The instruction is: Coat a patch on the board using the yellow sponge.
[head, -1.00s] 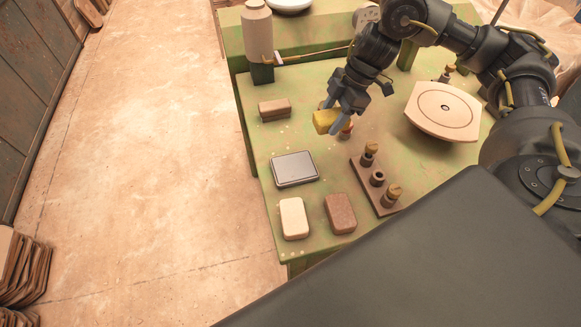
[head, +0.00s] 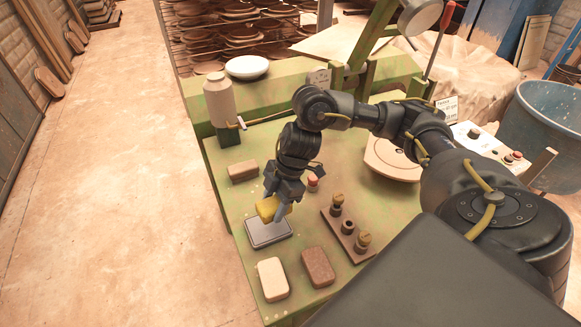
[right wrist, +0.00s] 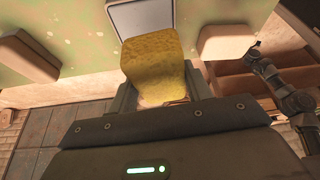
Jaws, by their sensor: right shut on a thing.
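My right gripper (head: 281,203) is shut on the yellow sponge (head: 268,209), which fills the jaws in the right wrist view (right wrist: 155,65). The sponge is over the flat grey pad (head: 270,234) in a light-rimmed tray; I cannot tell whether it touches. The pad's tray also shows beyond the sponge in the wrist view (right wrist: 140,16). A pale board (head: 388,162) lies at the right of the green table, partly hidden by my right arm. My left arm seems to show small at the right of the wrist view; its gripper state is unclear.
A cream block (head: 272,279) and a brown block (head: 318,266) lie in front of the pad. Another brown block (head: 242,171) lies behind it. A rack with knobbed pegs (head: 347,236) is to its right. A bottle (head: 220,101) stands at back left.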

